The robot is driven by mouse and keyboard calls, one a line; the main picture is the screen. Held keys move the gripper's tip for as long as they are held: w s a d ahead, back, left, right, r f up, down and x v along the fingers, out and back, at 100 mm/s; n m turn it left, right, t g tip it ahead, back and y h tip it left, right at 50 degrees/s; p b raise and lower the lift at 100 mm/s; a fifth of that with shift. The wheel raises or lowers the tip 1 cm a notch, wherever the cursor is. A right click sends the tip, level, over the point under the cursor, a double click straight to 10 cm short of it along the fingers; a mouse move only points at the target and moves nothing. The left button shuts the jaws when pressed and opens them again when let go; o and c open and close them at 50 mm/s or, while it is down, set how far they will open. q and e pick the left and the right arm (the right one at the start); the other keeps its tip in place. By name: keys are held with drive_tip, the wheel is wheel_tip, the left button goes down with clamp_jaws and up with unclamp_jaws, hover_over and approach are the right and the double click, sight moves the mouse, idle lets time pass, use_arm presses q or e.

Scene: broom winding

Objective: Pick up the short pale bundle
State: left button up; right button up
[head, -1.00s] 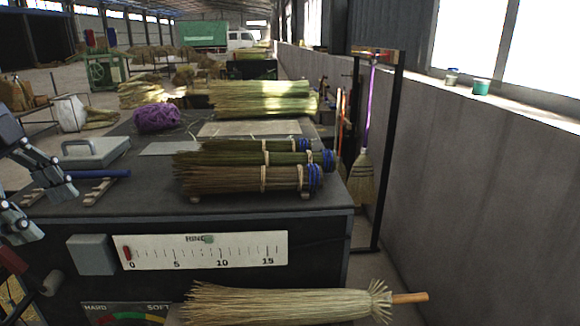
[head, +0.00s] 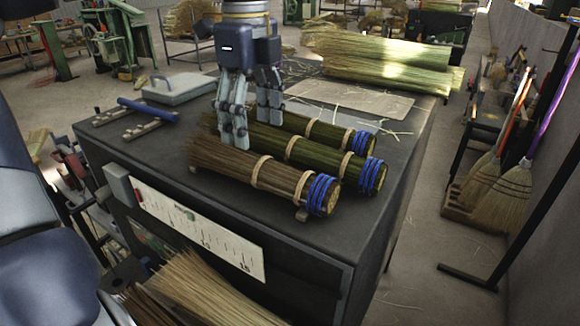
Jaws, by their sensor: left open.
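Three tied bundles lie side by side on the dark bench, each with blue winding at its right end. The front one (head: 275,176) is straw-brown, the middle one (head: 315,154) is green, and the far one (head: 315,128) is green and partly hidden. I cannot tell for sure which is the short pale one. My left gripper (head: 252,132) points down, open, with one finger on the near side and one on the far side of the middle bundle's left part. Whether it touches is unclear. My right gripper is not in view.
Long pale-green bundles (head: 385,70) lie at the back, beyond a flat board (head: 345,97). Brooms (head: 500,195) stand by the right wall. Pale straw (head: 200,290) is below the bench front.

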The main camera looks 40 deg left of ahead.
use_arm(q)
drive_tip(key=f, duration=0.4)
drive_tip(key=shift+s+a+p, duration=0.1)
drive_tip(key=shift+s+p, duration=0.15)
drive_tip(key=shift+p, duration=0.05)
drive_tip(key=f+p, duration=0.1)
drive_tip(key=f, duration=0.1)
drive_tip(key=f+p, duration=0.1)
drive_tip(key=f, duration=0.1)
drive_tip(key=shift+w+d, duration=0.1)
drive_tip(key=shift+d, duration=0.3)
drive_tip(key=shift+f, duration=0.4)
drive_tip(key=shift+a+f, duration=0.1)
drive_tip(key=shift+c, duration=0.6)
drive_tip(key=c, duration=0.9)
drive_tip(key=shift+c, duration=0.8)
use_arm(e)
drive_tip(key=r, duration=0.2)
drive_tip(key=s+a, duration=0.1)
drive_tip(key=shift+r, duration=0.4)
